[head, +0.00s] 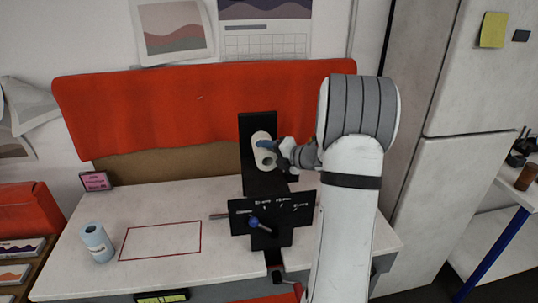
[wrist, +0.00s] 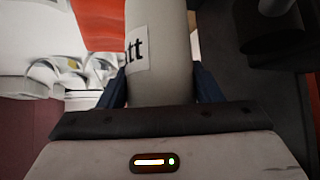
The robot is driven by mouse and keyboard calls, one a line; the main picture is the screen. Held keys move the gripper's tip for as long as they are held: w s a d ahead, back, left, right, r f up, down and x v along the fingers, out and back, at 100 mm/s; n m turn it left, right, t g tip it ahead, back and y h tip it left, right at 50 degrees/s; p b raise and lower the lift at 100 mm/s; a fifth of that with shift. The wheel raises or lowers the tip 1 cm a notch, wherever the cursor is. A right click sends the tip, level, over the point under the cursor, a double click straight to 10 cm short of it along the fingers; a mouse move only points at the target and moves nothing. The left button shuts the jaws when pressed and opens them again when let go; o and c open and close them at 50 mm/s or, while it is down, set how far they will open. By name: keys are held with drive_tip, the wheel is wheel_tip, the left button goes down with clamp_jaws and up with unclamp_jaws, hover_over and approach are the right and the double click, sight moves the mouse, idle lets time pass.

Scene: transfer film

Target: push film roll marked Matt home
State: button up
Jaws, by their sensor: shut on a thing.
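The film roll marked Matt (wrist: 160,60) fills the middle of the wrist view, with the letters "tt" showing on its white label. My gripper (wrist: 162,90) is shut on it, one dark blue finger on each side. In the head view the pale roll (head: 259,158) is in front of the upright black plate of the black machine (head: 257,186). My gripper (head: 267,144) reaches it from the right. Whether the roll is seated on a spindle is hidden.
A second pale blue-white roll (head: 97,243) stands on the white desk (head: 180,200) at the left. A red-outlined rectangle (head: 160,240) beside it is empty. A black panel with a blue-knobbed lever (head: 254,222) stands at the machine's front. A red padded screen (head: 150,110) is behind.

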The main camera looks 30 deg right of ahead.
sight(262, 164)
drive_tip(key=shift+w+d+p, duration=0.25)
drive_tip(key=shift+w+d, duration=0.05)
drive_tip(key=shift+w, duration=0.7)
drive_tip(key=shift+w+d+p, duration=0.2)
drive_tip(key=shift+w+d, duration=0.05)
drive_tip(key=shift+w, duration=0.75)
drive_tip(key=shift+w, duration=0.1)
drive_tip(key=o, duration=1.4)
drive_tip(key=s+a+b, duration=0.1)
drive_tip(key=s, duration=0.2)
drive_tip(key=s+b, duration=0.1)
drive_tip(key=s, duration=0.2)
drive_tip(key=s+a+b, duration=0.1)
drive_tip(key=s, duration=0.2)
drive_tip(key=shift+s+a, duration=0.15)
drive_tip(key=shift+a, duration=0.15)
drive_tip(key=shift+s+a, duration=0.15)
drive_tip(key=shift+s, duration=0.3)
drive_tip(key=shift+c, duration=0.4)
